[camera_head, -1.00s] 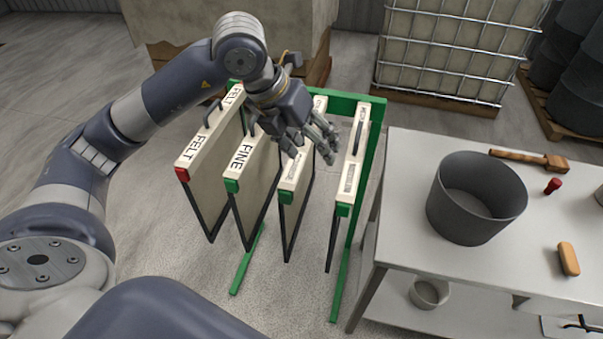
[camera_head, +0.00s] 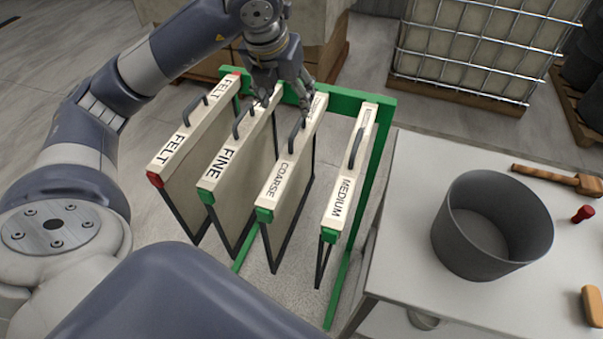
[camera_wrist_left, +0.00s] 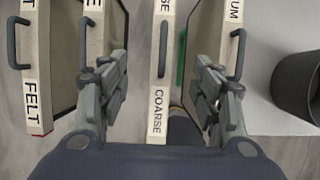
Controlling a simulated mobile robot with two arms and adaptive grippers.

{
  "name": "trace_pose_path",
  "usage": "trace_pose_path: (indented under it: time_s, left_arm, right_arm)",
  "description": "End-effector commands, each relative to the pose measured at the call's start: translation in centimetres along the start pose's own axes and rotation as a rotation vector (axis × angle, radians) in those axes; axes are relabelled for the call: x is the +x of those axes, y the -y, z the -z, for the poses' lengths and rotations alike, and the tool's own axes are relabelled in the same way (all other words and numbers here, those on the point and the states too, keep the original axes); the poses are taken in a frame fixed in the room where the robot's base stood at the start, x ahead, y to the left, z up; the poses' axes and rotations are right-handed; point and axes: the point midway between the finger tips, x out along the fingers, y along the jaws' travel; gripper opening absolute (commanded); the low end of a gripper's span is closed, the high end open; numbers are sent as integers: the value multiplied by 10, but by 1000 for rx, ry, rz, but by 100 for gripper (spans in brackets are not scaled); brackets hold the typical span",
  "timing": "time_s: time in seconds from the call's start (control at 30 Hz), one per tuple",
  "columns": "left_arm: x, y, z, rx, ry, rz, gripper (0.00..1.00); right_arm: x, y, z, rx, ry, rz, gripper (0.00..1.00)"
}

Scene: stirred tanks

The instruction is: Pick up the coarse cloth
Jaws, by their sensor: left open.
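The coarse cloth (camera_head: 276,180) is a pale panel with a white top bar marked COARSE, a dark handle and a green front end. It hangs in the green rack between the fine and medium cloths. My left gripper (camera_head: 286,108) is open over the rear half of its top bar. In the left wrist view, the coarse cloth's bar (camera_wrist_left: 158,75) and handle lie between the two spread fingers (camera_wrist_left: 158,62). I cannot tell the exact height gap, and the fingers look clear of the handle. My right gripper is not in view.
The fine cloth (camera_head: 222,166) and felt cloth (camera_head: 178,142) hang to the left, the medium cloth (camera_head: 341,190) to the right, all close by. The green rack (camera_head: 380,150) stands beside a table (camera_head: 400,215) with a grey bucket (camera_head: 490,225), a mallet (camera_head: 555,177) and small items.

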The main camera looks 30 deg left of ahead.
Motion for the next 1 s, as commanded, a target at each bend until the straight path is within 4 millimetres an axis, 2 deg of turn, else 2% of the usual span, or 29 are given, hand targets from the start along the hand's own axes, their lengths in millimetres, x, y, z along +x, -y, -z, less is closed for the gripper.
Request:
trace_pose_path:
  time_s: [0.03, 0.17, 0.4, 0.53, 0.67, 1.0]
  left_arm:
    - [10, 0, 4, 0, 0, 0, 59]
    - [24, 0, 10, 0, 0, 1, 59]
    - [52, 0, 22, 1, 0, 1, 59]
    - [64, 0, 27, 1, 0, 1, 59]
    - [70, 0, 28, 0, -2, 0, 59]
    - [116, 0, 28, 0, -4, 0, 59]
  right_arm:
    - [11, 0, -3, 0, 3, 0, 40]
    - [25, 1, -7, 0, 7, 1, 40]
    - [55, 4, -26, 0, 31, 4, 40]
    - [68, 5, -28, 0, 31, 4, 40]
    - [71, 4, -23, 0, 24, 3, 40]
    - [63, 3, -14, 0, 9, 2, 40]
